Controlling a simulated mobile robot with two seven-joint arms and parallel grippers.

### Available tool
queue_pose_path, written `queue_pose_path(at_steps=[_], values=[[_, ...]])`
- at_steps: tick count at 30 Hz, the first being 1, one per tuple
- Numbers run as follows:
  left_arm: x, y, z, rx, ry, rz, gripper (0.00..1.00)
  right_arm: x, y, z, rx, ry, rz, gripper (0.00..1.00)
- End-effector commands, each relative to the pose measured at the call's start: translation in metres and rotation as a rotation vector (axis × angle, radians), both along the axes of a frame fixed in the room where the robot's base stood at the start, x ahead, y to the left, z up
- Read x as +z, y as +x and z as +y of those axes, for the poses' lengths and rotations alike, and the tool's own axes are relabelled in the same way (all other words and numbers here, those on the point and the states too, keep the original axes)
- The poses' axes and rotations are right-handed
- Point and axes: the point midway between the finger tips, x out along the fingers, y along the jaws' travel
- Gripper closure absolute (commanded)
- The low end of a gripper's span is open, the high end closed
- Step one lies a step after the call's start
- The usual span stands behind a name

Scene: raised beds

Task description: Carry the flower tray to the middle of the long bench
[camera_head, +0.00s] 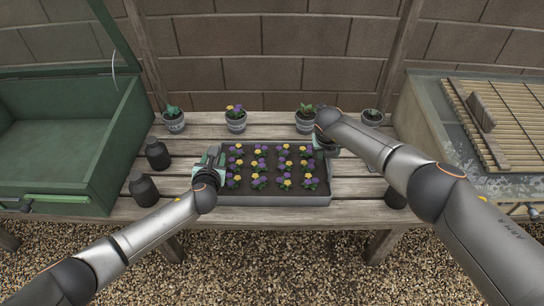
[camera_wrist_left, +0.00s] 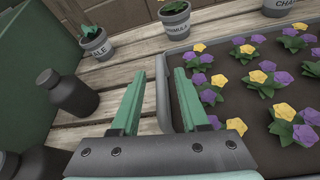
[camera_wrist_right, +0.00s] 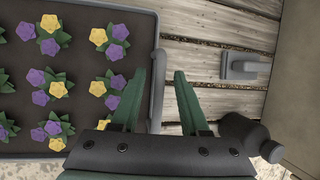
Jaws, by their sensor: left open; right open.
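The flower tray (camera_head: 275,200) is a grey tray of dark soil with several rows of purple and yellow flowers. It sits on the wooden long bench (camera_head: 365,190). My left gripper (camera_head: 212,158) is open at the tray's left end; in the left wrist view the tray's left rim (camera_wrist_left: 164,110) shows between its fingers. My right gripper (camera_head: 322,147) is open at the right end. In the right wrist view a grey handle (camera_wrist_right: 157,90) on the tray's right side appears between its fingers, close to the left one. I cannot tell whether either gripper touches the tray.
Labelled potted plants (camera_head: 236,121) line the bench's back edge. Dark bottles (camera_head: 157,154) stand left of the tray, another (camera_head: 394,198) at right. A green cold frame (camera_head: 60,150) flanks the left, a grey bed with slats (camera_head: 500,120) the right. A grey object (camera_wrist_right: 240,66) lies right of the tray.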

Motion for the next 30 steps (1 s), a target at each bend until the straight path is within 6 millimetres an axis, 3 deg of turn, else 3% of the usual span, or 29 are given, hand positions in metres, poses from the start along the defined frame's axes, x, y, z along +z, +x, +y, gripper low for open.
queue_pose_path(at_steps=[18,24,30], values=[[0.031,-0.079,-0.003,-0.001,0.002,0.001,0.55,0.0,0.0,0.0,0.0,0.0,0.0,0.55],[0.038,-0.095,-0.003,0.0,0.003,0.002,0.55,0.0,0.0,0.0,0.0,0.0,0.0,0.55],[0.041,-0.1,-0.004,0.001,0.003,0.001,0.55,0.002,0.0,0.0,0.001,0.001,-0.001,0.55]])
